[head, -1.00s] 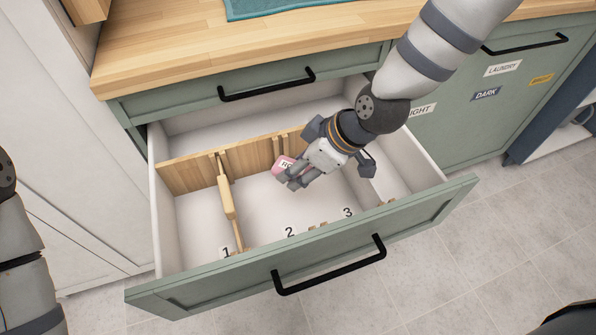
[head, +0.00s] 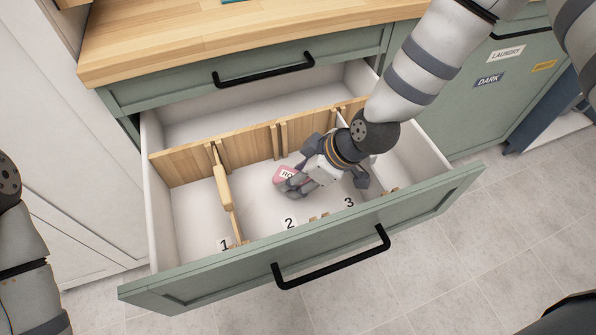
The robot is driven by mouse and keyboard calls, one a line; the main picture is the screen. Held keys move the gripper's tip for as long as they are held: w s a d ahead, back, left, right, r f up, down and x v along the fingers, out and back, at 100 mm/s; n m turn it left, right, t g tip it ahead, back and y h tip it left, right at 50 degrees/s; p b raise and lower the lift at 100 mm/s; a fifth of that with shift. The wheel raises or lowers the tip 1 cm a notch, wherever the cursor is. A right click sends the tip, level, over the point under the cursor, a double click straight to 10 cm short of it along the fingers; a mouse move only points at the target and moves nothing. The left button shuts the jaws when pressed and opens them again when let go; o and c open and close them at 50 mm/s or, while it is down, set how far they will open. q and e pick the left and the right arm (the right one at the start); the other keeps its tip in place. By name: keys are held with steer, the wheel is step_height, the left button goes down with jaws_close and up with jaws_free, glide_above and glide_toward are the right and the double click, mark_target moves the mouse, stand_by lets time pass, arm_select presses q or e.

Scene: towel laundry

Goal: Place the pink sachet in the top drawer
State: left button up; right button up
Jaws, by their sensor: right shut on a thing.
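The pink sachet (head: 282,174) shows a pale label with dark letters, partly covered by the gripper. My right gripper (head: 292,184) is shut on it, inside the open drawer (head: 150,215). They are over the drawer's middle section, behind the number 2 tag (head: 289,223). I cannot tell whether the sachet touches the drawer floor. The open drawer lies beneath a shut drawer front (head: 175,88) with a black handle. My left arm shows at the left edge, but its gripper is out of view.
Wooden dividers (head: 222,188) split the open drawer, with number tags 1 (head: 225,245) and 3 (head: 349,202) along its front. The section at tag 1 looks empty. A wooden worktop (head: 200,40) lies above. A cabinet with LAUNDRY (head: 506,54) and DARK (head: 488,81) labels stands at right.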

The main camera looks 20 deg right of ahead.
steer(key=o, duration=0.9)
steer(key=shift+o, duration=0.2)
arm_select(q)
steer(key=shift+t, duration=0.7)
steer(key=w+r+p, duration=0.3)
steer(key=shift+w+r, duration=0.4)
arm_select(e)
steer(key=v, duration=1.3)
steer(key=shift+w+a+r, duration=0.1)
steer(key=shift+a+r, duration=0.05)
